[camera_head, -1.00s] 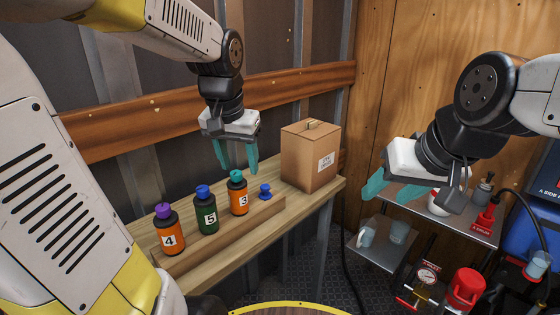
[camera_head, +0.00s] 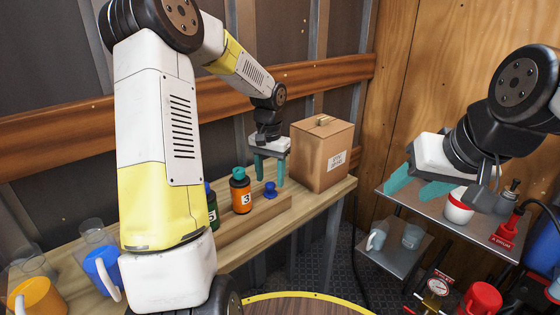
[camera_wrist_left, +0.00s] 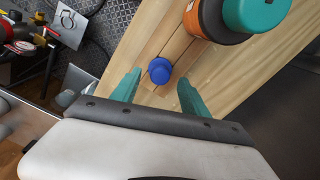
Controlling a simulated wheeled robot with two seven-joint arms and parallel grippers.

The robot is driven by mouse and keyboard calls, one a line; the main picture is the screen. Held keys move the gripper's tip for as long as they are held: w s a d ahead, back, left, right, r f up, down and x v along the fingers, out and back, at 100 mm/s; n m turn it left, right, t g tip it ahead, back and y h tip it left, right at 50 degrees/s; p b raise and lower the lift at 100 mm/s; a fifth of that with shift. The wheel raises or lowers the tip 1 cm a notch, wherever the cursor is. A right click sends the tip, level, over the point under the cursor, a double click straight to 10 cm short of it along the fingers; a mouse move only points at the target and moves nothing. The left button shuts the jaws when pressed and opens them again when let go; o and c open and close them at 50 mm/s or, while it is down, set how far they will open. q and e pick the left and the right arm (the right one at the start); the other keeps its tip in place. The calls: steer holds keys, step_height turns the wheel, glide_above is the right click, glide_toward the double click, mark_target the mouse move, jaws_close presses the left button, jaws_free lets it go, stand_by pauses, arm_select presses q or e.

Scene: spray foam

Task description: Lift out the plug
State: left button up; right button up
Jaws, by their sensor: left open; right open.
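The blue plug (camera_head: 270,189) sits in the wooden block (camera_head: 235,220) on the bench, to the right of the orange bottle marked 3. In the left wrist view the round blue top of the plug (camera_wrist_left: 159,70) shows ahead of the fingers, roughly centred on the gap between them. My left gripper (camera_head: 269,170) is open with its teal fingers pointing down at the plug; I cannot tell whether they touch it. My right gripper (camera_head: 415,183) is open and empty, over the metal shelf at the right.
The orange bottle 3 (camera_head: 240,193) stands close to the plug; green bottle 5 (camera_head: 212,210) is partly behind my left arm. A cardboard box (camera_head: 321,155) stands just right of the plug. Mugs (camera_head: 101,270) and glasses stand at the left. A metal shelf (camera_head: 455,222) is at right.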

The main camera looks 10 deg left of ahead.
mark_target(270, 184)
arm_select(q)
steer(key=shift+f, duration=1.7)
jaws_close()
steer(key=shift+r, duration=4.05)
steer(key=shift+s, duration=0.15)
